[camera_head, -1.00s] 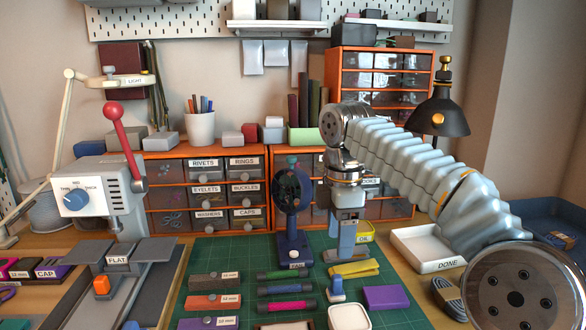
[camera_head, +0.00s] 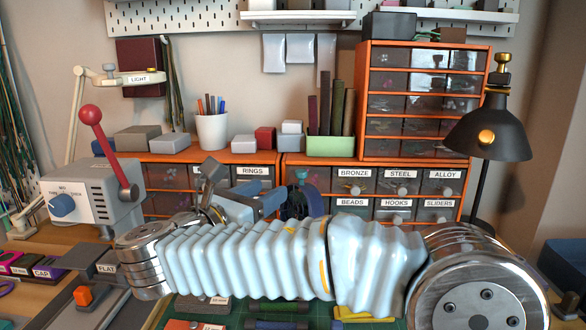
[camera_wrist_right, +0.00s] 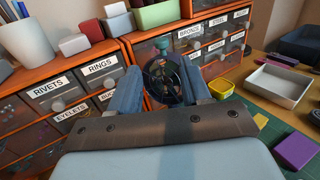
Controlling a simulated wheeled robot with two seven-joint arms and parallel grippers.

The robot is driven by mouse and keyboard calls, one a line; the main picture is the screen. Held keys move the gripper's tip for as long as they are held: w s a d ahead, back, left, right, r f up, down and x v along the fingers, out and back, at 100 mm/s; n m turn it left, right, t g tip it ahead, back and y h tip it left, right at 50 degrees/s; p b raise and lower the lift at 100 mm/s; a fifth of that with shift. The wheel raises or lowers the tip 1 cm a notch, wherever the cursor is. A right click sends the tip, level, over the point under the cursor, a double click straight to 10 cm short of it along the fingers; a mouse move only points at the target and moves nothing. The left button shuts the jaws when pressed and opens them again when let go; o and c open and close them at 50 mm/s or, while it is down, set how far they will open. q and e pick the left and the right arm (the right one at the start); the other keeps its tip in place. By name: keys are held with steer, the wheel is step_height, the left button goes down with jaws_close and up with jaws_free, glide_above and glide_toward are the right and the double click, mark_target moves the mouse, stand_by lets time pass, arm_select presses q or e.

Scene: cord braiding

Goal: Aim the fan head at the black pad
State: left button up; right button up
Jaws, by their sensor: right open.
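The dark fan (camera_head: 303,204) stands in front of the drawers, with a teal knob at its top. My right arm and gripper hide its lower part in the head view. In the right wrist view the round fan head (camera_wrist_right: 165,77) lies between the two blue fingers. My right gripper (camera_head: 282,198) is open, its fingers pointing at the fan from the left in the head view; I cannot tell whether they touch it. I cannot make out the black pad. My left gripper is not in view.
Labelled orange drawers (camera_head: 355,181) stand close behind the fan. A white tray (camera_wrist_right: 276,84), a yellow container (camera_wrist_right: 221,88) and a purple block (camera_wrist_right: 297,150) lie right of it in the wrist view. A black lamp (camera_head: 490,130) stands at the right. My arm covers most of the green mat.

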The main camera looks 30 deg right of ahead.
mark_target(298, 173)
steer(key=p+x, duration=0.1)
steer(key=x, duration=1.1)
steer(key=shift+w+d, duration=0.15)
steer(key=shift+d, duration=0.25)
steer(key=shift+f, duration=0.1)
jaws_close()
